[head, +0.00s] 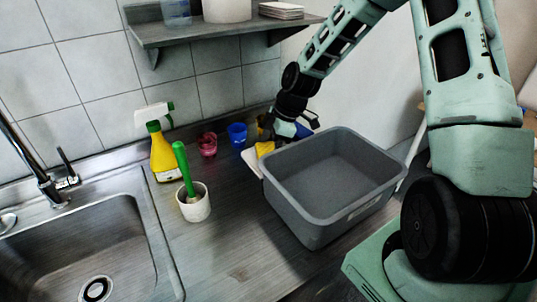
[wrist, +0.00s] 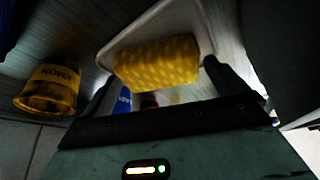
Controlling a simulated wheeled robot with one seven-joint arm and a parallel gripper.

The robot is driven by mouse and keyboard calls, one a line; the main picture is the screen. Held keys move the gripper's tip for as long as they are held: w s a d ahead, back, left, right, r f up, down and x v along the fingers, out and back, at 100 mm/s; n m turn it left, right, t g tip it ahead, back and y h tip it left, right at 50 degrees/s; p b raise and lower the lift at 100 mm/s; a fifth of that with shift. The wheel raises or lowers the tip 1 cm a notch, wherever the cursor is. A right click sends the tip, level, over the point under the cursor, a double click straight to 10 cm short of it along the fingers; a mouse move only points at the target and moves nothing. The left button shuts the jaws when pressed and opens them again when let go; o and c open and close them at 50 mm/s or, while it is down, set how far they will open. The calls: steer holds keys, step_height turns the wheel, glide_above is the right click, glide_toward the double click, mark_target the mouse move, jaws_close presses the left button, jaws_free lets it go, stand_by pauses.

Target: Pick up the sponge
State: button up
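The yellow sponge (wrist: 157,62) lies on a white tray (wrist: 196,17), between the fingers of my gripper (wrist: 160,78) in the wrist view. The fingers are spread, with a gap showing at the sponge's right side. Whether the left finger touches it is unclear. In the head view the sponge (head: 265,148) shows in part beside the grey tub, on the tray (head: 252,163). My gripper (head: 285,128) is just above and behind it there, with its fingertips partly hidden.
A grey tub (head: 352,207) stands right beside the tray. A blue cup (head: 237,136), a red cup (head: 207,145), a yellow spray bottle (head: 163,155) and a white pot with a green brush (head: 195,205) stand left. A lemon-labelled yellow container (wrist: 50,90) is near my gripper. The sink (head: 85,245) is far left.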

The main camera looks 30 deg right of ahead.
steer(key=c, duration=0.7)
